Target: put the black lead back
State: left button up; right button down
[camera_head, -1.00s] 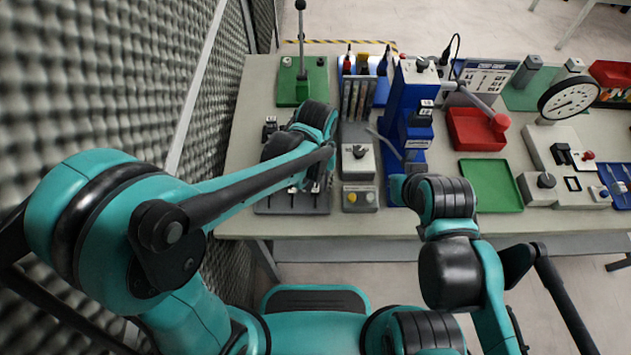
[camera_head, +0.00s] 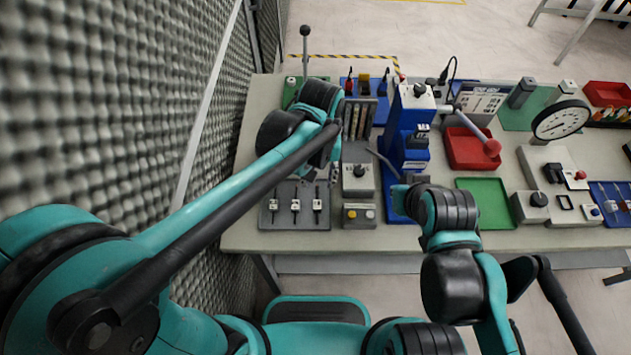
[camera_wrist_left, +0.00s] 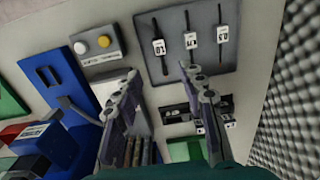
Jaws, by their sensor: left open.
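A dark curved cable (camera_head: 453,68) arches at the back of the bench beside the blue stand; it may be the black lead, but I cannot tell for sure. Upright red and black handled items stand in a blue holder (camera_head: 371,109) at the back, behind the slotted rack. My left gripper (camera_head: 335,172) is over the left part of the bench, by the rack. In the left wrist view its two fingers (camera_wrist_left: 162,76) are apart with nothing seen between them. My right arm reaches the bench front near the blue stand; its gripper does not show.
A grey panel (camera_head: 272,218) with three tagged sliders lies at the bench's front left. A box with yellow and white buttons (camera_head: 359,215) is beside it. A tall blue stand (camera_head: 410,125), red tray (camera_head: 466,150) and green tray (camera_head: 482,201) are to the right. A foam wall borders the left.

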pick_arm(q)
jog(key=shift+r, duration=0.25)
jog(key=s+a+r+t, duration=0.1)
jog(key=s+a+t, duration=0.1)
jog(key=a, duration=0.7)
jog(key=s+a+r+t, duration=0.2)
jog(key=a+t, duration=0.3)
jog(key=a, duration=0.4)
jog(key=shift+s, duration=0.8)
jog(key=shift+f+b, duration=0.65)
jog(key=shift+b, duration=0.05)
